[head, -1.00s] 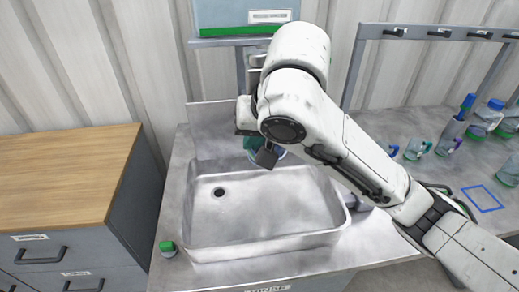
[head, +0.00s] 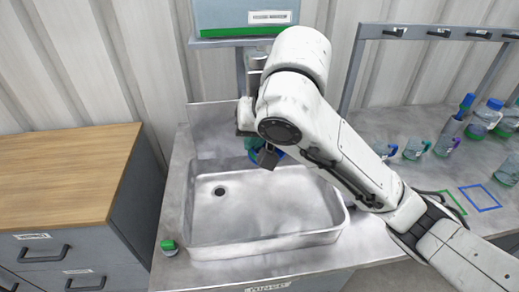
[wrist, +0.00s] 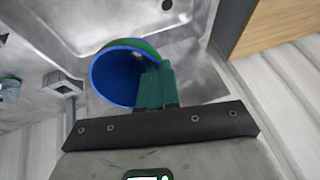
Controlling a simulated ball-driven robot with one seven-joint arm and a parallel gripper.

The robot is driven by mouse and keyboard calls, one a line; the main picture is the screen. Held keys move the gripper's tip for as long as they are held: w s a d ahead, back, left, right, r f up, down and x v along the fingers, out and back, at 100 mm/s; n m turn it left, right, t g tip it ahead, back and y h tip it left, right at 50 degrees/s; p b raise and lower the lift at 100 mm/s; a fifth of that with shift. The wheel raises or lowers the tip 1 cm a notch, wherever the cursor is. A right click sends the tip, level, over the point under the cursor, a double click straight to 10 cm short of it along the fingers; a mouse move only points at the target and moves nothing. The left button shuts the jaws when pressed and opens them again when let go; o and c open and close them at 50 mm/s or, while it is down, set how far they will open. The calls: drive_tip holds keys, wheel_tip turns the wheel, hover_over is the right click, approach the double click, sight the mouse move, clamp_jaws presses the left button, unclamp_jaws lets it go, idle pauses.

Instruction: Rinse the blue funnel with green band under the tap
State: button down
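The blue funnel with green band (wrist: 118,75) is held in my gripper (wrist: 154,88). Its wide blue mouth faces the wrist camera, and the green fingers are shut at its rim. In the head view the funnel (head: 251,146) is mostly hidden behind my gripper (head: 268,157), above the back of the steel sink (head: 205,240). A grey metal fixture (wrist: 62,85), apparently the tap, stands beside the funnel in the wrist view, apart from it. In the head view my arm hides most of that area. I cannot see any water running.
A wooden-topped drawer cabinet (head: 70,165) stands left of the sink. A small green-topped item (head: 169,247) sits at the sink's left front. A bin (head: 245,15) is above.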

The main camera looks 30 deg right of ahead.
drive_tip(key=shift+s+d+r+p, duration=0.1)
drive_tip(key=shift+s+d+p, duration=0.1)
drive_tip(key=shift+s+p, duration=0.25)
drive_tip(key=s+d+p, duration=0.1)
drive_tip(key=s+p, duration=0.3)
drive_tip(key=s, duration=0.3)
idle(0.3)
drive_tip(key=shift+d, duration=0.1)
idle(1.6)
